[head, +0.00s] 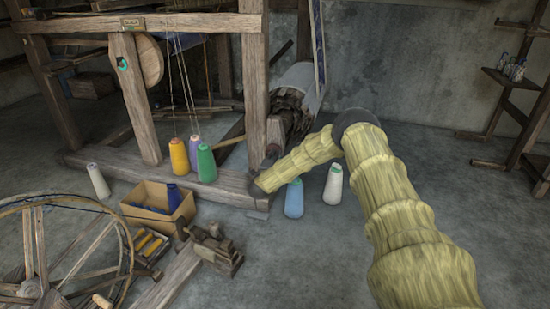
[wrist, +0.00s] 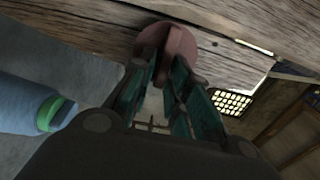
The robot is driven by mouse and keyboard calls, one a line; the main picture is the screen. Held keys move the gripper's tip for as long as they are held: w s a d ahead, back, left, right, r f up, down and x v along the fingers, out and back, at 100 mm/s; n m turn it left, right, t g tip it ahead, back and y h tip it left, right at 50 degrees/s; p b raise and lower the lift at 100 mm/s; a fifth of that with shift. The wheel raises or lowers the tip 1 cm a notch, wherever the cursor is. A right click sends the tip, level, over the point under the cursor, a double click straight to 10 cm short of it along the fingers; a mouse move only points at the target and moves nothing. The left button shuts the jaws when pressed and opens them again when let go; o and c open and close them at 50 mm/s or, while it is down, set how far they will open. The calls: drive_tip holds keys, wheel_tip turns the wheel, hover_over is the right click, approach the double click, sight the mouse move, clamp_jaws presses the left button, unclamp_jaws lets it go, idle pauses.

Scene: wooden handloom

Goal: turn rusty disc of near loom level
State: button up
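A rusty red-brown disc (wrist: 181,42) with a raised ridge across its face shows at the top middle of the wrist view, against a weathered wooden beam. My gripper (wrist: 158,75) reaches toward it, with the dark fingertips beside the ridge. Some space shows between the fingers, but I cannot tell whether they press on the ridge. The ridge looks tilted in the wrist view. In the head view my gripper (head: 257,188) is at the right end of the loom's low beam (head: 215,188), and the disc is hidden.
Orange (head: 179,157), lilac and green cones stand by the low beam. A cardboard box (head: 150,212) and a spinning wheel (head: 62,262) are at left. The floor at right is clear.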

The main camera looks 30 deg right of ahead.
drive_tip(key=shift+o, duration=0.5)
drive_tip(key=shift+a, duration=0.1)
drive_tip(key=v, duration=1.2)
